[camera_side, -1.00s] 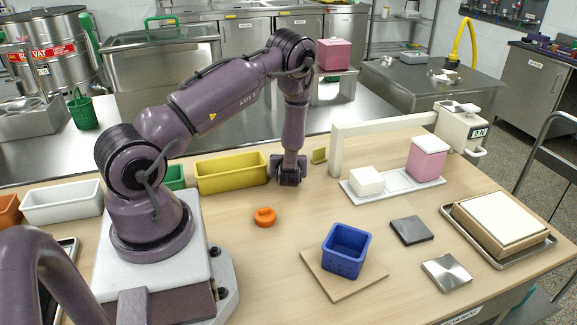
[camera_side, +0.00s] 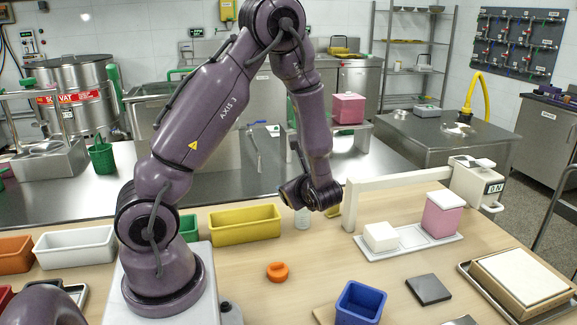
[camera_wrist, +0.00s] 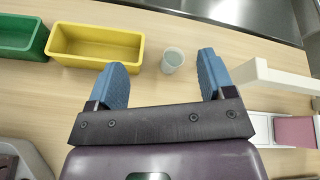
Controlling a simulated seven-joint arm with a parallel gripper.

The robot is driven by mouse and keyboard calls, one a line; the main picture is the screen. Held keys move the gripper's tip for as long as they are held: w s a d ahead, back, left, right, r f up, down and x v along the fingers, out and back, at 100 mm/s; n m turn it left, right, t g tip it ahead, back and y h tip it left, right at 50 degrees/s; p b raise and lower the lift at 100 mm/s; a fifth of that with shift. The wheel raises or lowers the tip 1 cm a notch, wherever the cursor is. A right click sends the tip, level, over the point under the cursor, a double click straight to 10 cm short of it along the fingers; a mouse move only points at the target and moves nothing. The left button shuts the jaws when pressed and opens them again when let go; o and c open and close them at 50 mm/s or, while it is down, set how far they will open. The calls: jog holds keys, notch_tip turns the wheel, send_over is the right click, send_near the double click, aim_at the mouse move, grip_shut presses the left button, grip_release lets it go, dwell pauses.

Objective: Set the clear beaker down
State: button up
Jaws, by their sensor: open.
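The clear beaker (camera_side: 302,217) stands upright on the wooden table, right of the yellow bin (camera_side: 245,222). My gripper (camera_side: 312,196) is above and in front of it in the side view and hides part of it. In the wrist view, the beaker (camera_wrist: 173,60) shows whole, in and just beyond the gap between the two blue fingers of my gripper (camera_wrist: 162,62). The fingers are wide apart, with clear space on both sides of the beaker and nothing held.
A white arch-like frame (camera_side: 395,183) stands right of the beaker, beside a white tray (camera_side: 430,243) with a white block and a pink block. A green bin (camera_wrist: 20,38) is left of the yellow bin. An orange ring (camera_side: 277,271) lies on open table in front.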

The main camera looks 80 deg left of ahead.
jog(key=s+d+r+n+t+h, duration=0.3)
jog(key=d+r+n+h, duration=0.3)
jog(key=d+r, duration=0.2)
jog(key=s+d+r+n+t+h, duration=0.2)
jog(key=s+d+r+n+h, duration=0.3)
jog(key=d, duration=0.8)
notch_tip(320, 180, up, 4)
jog(key=n+h, duration=0.2)
jog(key=shift+s+d+r+n+t, duration=0.2)
jog(key=shift+s+d+n+t, duration=0.1)
jog(key=shift+t, duration=0.1)
